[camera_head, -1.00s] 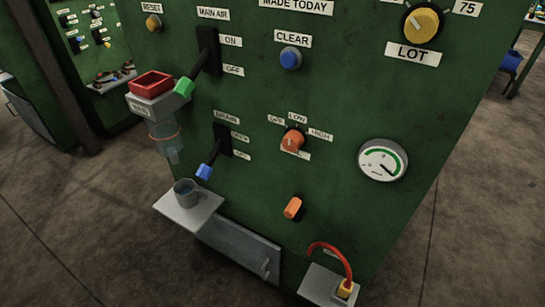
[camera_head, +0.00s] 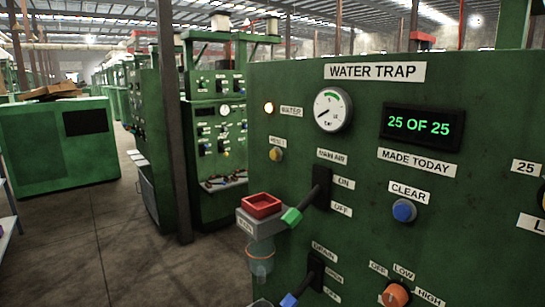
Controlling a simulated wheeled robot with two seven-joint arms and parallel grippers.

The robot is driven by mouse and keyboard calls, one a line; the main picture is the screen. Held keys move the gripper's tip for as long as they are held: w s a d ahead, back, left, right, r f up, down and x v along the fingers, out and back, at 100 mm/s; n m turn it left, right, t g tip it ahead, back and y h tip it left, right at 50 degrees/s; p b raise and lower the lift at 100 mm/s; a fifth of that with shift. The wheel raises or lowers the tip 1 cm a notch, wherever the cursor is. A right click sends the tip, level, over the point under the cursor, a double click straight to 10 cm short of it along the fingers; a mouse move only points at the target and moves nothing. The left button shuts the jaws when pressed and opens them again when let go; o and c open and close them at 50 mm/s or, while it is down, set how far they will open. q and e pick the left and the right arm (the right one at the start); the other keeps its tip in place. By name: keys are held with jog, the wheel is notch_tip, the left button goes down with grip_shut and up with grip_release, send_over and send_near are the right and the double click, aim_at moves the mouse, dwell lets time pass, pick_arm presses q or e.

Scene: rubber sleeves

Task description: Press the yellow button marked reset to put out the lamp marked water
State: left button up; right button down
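The yellow reset button (camera_head: 276,155) is on the green panel at the left, below a label that reads RESET. Above it the water lamp (camera_head: 268,108) glows orange-white beside the label WATER (camera_head: 291,112), so it looks lit. Nothing covers either one. Neither of my grippers shows in the head view.
The green panel (camera_head: 350,250) also carries a gauge (camera_head: 332,109), a display reading 25 OF 25 (camera_head: 422,127), a blue clear button (camera_head: 404,211), and an orange knob (camera_head: 395,295). The green-tipped main air lever (camera_head: 291,217) and red tray (camera_head: 262,206) stick out near the panel's left edge.

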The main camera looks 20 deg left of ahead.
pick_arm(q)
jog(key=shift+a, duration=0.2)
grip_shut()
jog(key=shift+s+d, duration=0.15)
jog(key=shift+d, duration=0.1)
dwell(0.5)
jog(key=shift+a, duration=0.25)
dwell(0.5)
